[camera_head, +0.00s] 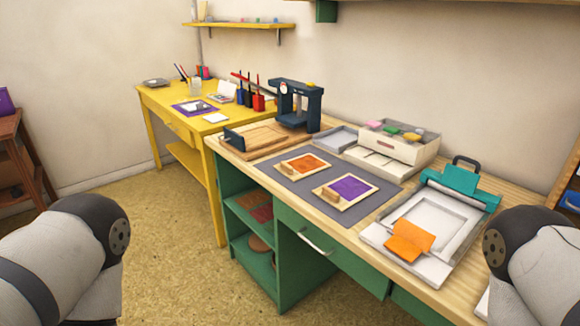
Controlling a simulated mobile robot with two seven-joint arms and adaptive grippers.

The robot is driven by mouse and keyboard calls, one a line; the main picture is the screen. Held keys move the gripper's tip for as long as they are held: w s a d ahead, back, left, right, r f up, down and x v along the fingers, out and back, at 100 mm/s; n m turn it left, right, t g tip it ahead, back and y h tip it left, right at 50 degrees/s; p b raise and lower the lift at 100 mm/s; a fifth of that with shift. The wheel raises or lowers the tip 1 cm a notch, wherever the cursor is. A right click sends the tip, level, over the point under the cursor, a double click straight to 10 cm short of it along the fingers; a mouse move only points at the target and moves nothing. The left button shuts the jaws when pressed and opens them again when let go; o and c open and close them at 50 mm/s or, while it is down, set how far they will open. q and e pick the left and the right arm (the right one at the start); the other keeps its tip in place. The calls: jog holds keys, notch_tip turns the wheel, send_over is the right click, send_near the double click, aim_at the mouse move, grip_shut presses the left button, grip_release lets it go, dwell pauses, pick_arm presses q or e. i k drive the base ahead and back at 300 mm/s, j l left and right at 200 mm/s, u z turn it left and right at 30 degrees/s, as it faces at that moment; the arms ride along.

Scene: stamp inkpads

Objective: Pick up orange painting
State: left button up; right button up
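In the head view two orange things could be the orange painting. One is a flat orange panel (303,163) in a light wooden frame, lying on a grey mat on the green workbench. The other is a bent orange sheet (408,238) on the near edge of a white tray-like press (440,218) with a teal clamp. I cannot tell which one is meant. A purple framed panel (348,189) lies beside the orange one. My two arms show at the lower left and lower right, apart from both orange things. Neither gripper's fingers are visible.
The workbench (335,226) also holds a grey mat (305,186), a wooden board (255,139), a dark blue press (296,105) and a box with coloured pads (395,146). A yellow table (153,100) stands behind at left. The floor at left is clear.

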aim_at(302, 167)
jog(key=i+j+z, duration=0.6)
jog(key=i+j, duration=0.15)
jog(key=i+j+z, duration=0.2)
jog(key=j, duration=0.15)
jog(key=i+j+z, duration=0.2)
jog(key=j, duration=0.15)
jog(key=i+j+z, duration=0.2)
jog(key=j, duration=0.2)
jog(key=j+z, duration=0.15)
jog(key=j, duration=0.5)
jog(key=i+j, duration=0.1)
jog(key=j, duration=0.15)
jog(key=l+z, duration=0.2)
jog(key=i+j, duration=0.05)
jog(key=j, duration=0.05)
